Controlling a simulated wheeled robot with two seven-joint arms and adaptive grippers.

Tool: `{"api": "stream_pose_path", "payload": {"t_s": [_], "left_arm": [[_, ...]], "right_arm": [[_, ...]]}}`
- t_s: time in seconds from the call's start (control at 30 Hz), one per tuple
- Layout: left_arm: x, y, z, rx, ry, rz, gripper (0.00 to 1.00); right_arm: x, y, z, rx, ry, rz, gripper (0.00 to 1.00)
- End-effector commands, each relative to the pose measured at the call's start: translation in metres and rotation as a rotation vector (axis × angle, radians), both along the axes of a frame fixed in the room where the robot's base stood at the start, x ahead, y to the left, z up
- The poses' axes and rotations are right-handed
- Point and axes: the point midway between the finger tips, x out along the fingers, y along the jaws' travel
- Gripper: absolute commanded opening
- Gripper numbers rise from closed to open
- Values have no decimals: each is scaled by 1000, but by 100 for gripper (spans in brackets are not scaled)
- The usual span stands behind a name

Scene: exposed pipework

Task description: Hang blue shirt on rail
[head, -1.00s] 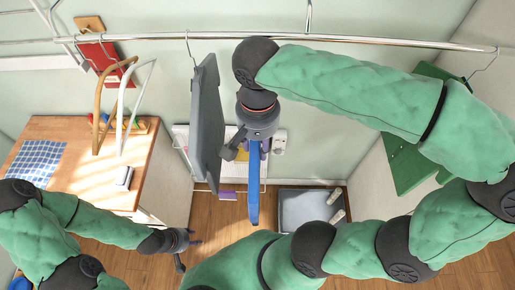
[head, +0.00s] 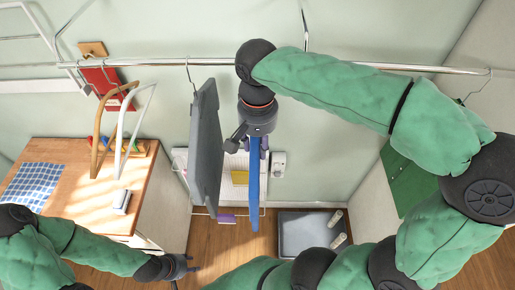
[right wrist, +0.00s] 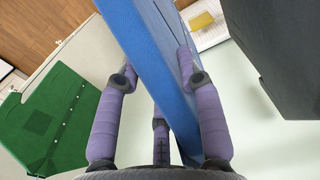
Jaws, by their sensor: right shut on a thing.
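The blue shirt (head: 254,190) hangs edge-on below my right gripper (head: 257,143) in the head view, a little under the rail (head: 345,66). In the right wrist view the blue shirt (right wrist: 160,60) passes between the purple fingers of my right gripper (right wrist: 158,95), which is shut on it. A hanger hook on the blue shirt cannot be made out. A grey garment (head: 207,145) hangs from the rail by a hook, just left of the blue shirt. My left gripper (head: 190,266) is low at the left, away from the rail; its fingers are too small to read.
A red garment (head: 105,82) hangs at the rail's left end, and a green one (head: 408,175) at its right end. A wooden table (head: 85,190) with a checked cloth stands at the left. A grey tray (head: 305,232) lies on the floor.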

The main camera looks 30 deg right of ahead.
Motion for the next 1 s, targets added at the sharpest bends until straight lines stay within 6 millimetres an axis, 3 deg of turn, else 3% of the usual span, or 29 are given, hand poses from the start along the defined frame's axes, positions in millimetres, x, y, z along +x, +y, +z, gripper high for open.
{"api": "stream_pose_path", "payload": {"t_s": [0.87,1.0], "left_arm": [[0,0,6,0,0,0,40],[0,0,-5,0,0,0,40]], "right_arm": [[51,-32,0,0,0,-2,0],[50,-31,-13,-1,-1,-1,0]]}}
